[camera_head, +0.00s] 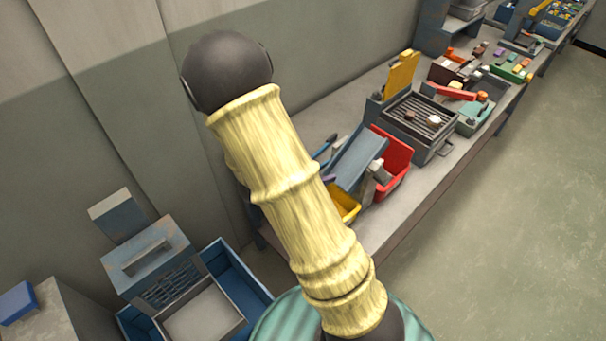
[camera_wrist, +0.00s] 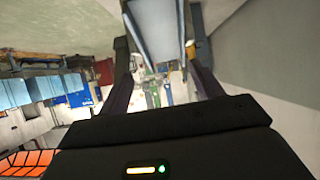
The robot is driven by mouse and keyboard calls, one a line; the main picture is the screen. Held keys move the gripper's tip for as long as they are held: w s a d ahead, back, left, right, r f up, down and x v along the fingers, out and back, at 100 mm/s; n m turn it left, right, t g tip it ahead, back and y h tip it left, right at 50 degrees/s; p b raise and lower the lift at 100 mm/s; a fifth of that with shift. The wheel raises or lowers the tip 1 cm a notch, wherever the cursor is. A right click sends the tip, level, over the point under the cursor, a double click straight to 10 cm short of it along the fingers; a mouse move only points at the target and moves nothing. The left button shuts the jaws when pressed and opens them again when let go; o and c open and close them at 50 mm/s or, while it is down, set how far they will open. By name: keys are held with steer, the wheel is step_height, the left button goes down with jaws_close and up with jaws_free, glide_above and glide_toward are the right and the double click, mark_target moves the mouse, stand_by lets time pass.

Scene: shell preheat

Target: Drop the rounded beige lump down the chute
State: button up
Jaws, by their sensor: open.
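A small rounded beige lump (camera_head: 433,120) rests on the dark grill (camera_head: 445,137) on the bench in the head view. A blue-grey sloping chute (camera_head: 358,158) stands to the left of the grill, between a red bin and a yellow bin. My gripper (camera_wrist: 157,62) is open in the wrist view, with nothing visible between its fingers. It is not visible in the head view, where my arm fills the middle. I cannot make out the lump in the wrist view.
A brown lump (camera_head: 410,115) lies on the grill beside the beige one. The red bin (camera_head: 396,165) and the yellow bin (camera_head: 345,204) flank the chute. A yellow upright panel (camera_head: 402,73) stands behind the grill. The floor (camera_head: 530,200) right of the bench is clear.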

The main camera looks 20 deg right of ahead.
steer(key=v, duration=0.5)
steer(key=shift+a, duration=0.1)
steer(key=shift+s, duration=0.1)
stand_by(1.2)
